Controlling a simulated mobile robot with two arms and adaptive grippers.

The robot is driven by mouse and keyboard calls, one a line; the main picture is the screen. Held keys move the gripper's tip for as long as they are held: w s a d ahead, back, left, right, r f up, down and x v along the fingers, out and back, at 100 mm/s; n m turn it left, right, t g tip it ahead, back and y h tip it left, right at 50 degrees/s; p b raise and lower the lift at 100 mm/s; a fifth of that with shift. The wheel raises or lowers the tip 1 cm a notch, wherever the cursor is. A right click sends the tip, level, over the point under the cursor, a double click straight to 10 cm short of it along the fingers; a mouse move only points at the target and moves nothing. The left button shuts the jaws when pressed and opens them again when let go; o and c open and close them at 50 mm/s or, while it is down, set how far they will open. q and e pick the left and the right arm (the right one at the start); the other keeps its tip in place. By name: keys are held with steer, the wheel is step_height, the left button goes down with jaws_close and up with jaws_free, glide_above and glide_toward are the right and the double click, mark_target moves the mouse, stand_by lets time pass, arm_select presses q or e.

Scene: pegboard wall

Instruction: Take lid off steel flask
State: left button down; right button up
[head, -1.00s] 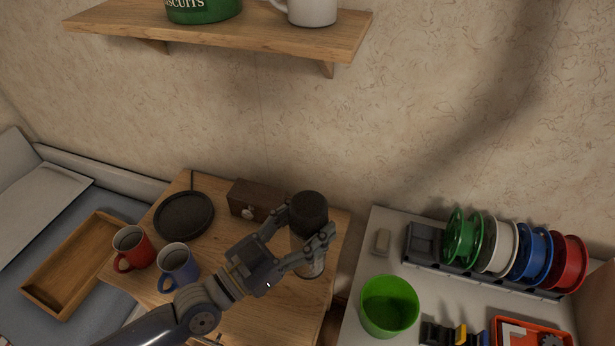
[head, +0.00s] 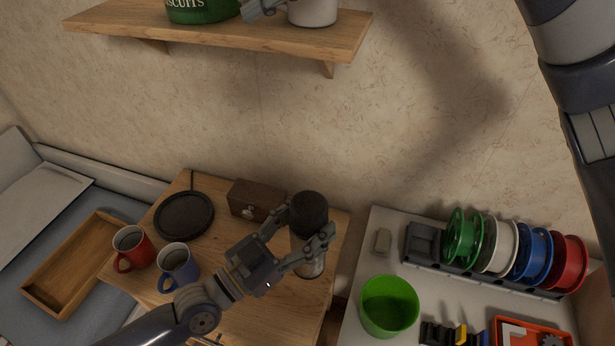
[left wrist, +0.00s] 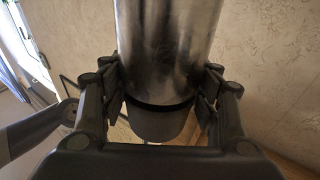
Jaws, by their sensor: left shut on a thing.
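A red mug (head: 132,248), a blue mug (head: 178,268), a black round plate (head: 184,215) and a brown box (head: 256,199) share the table. The shelf (head: 220,38) holds a green tin (head: 203,10) and a white mug (head: 313,10). A green cup (head: 389,306) stands right.

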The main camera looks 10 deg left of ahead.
step_height(320, 180, down, 17)
steer(key=s+d+m+g+h, duration=0.1)
steer(key=s+d+g+h, duration=0.1)
steer(key=h, duration=0.8)
glide_above(308, 203)
steer(key=s+a, duration=0.2)
steer(key=shift+m, duration=0.3)
step_height(308, 203, down, 8)
steer(key=shift+w+f, duration=0.1)
steer(key=shift+w, duration=0.05)
steer(key=shift+w+d+f+m+h, duration=0.3)
steer(key=shift+w+d+f+h, duration=0.4)
steer(key=shift+d, duration=0.2)
steer(key=shift+w+d+f, duration=0.1)
steer(key=shift+w+f, duration=0.05)
steer(key=shift+f, duration=0.2)
steer(key=shift+t, duration=0.3)
step_height(308, 203, down, 8)
steer(key=shift+r, duration=0.2)
